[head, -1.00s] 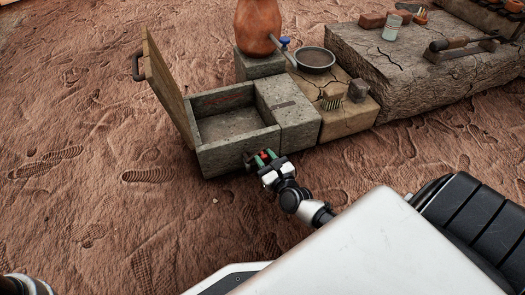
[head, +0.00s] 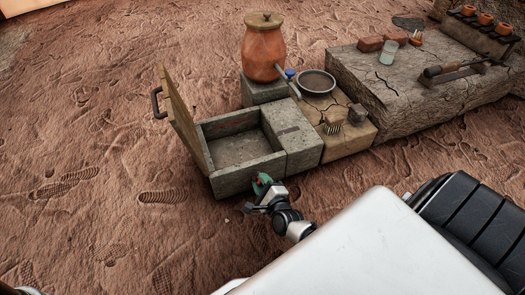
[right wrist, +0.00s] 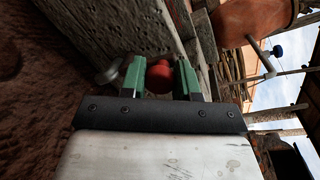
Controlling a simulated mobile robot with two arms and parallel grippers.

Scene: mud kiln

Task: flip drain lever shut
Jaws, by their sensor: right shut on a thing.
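The drain lever shows as a red knob (right wrist: 159,76) between the green fingers of my right gripper (right wrist: 160,80) in the right wrist view. My right gripper (head: 263,184) is shut on it, low at the front of the open stone basin (head: 243,172) in the head view. A grey rounded metal piece (right wrist: 109,72) shows just left of the fingers. The fingers hide most of the lever in the head view, so its exact angle cannot be told. My left gripper is not in view.
The basin's wooden lid (head: 184,120) stands raised at its left. Open dirt lies left and in front.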

